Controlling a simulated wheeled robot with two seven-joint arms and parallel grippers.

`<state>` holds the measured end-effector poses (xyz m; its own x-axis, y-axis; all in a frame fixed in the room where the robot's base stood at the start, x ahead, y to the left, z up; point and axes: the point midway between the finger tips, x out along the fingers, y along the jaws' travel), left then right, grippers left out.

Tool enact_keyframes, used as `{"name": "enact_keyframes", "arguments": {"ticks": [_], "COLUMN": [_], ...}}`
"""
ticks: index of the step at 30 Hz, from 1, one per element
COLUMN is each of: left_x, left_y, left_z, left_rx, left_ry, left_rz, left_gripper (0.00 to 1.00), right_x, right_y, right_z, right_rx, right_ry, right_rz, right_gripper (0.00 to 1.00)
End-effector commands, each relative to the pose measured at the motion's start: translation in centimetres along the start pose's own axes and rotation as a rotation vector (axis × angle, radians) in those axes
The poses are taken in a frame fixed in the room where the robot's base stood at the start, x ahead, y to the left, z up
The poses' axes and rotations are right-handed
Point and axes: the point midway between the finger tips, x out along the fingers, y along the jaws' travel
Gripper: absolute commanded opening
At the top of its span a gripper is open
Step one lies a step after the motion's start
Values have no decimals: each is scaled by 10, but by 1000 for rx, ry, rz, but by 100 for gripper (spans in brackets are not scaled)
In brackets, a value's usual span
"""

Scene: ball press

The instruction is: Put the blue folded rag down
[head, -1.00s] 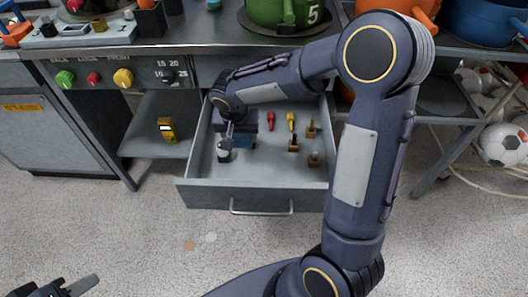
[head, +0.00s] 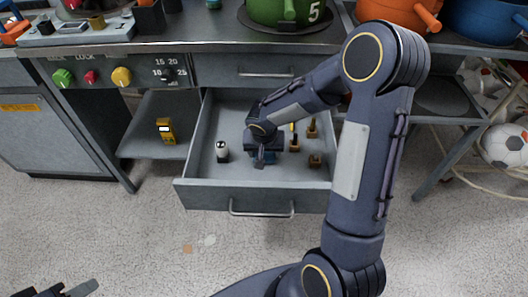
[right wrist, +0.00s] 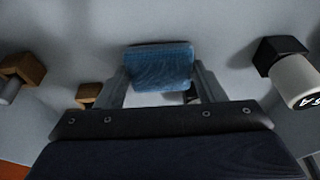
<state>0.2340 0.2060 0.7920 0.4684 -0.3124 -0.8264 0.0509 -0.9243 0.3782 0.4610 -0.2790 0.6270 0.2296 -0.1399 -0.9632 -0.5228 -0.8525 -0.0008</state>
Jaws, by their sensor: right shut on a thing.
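The blue folded rag (right wrist: 160,68) is between the two fingers of my right gripper (right wrist: 158,88) in the right wrist view. The fingers are shut on its sides. In the head view my right gripper (head: 262,160) is inside the open drawer (head: 210,194), pointing down, and mostly hides the rag. I cannot tell whether the rag touches the drawer floor. My left gripper (head: 82,288) shows only partly at the bottom left corner, away from the drawer, and its opening is unclear.
A white and black cylinder (head: 222,151) stands left of my right gripper in the drawer. Small brown and black stamps (head: 315,160) stand to its right. The drawer floor at front left is clear. Above are the counter and a green pot (head: 280,12).

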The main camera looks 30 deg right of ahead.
Motion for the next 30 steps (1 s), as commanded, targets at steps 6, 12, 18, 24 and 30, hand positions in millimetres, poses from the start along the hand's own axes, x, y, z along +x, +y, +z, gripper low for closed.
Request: {"name": "enact_keyframes", "arguments": {"ticks": [6,12,18,24,30], "left_x": [4,3,3,-3,-12], "left_y": [-2,-1,-1,1,5], "left_z": [2,1,1,-2,-6], "left_rx": [0,0,0,0,0], "left_ry": [0,0,0,0,0], "left_rz": [0,0,0,0,0], "left_gripper": [36,36,36,36,36], "right_x": [4,2,2,-8,-48], "right_y": [0,0,0,0,-1], "right_z": [1,0,1,-1,-2], "right_rx": [0,0,0,0,0], "right_ry": [1,0,0,2,5], "right_rz": [0,0,0,0,-3], "right_gripper": [41,84,84,84,84]}}
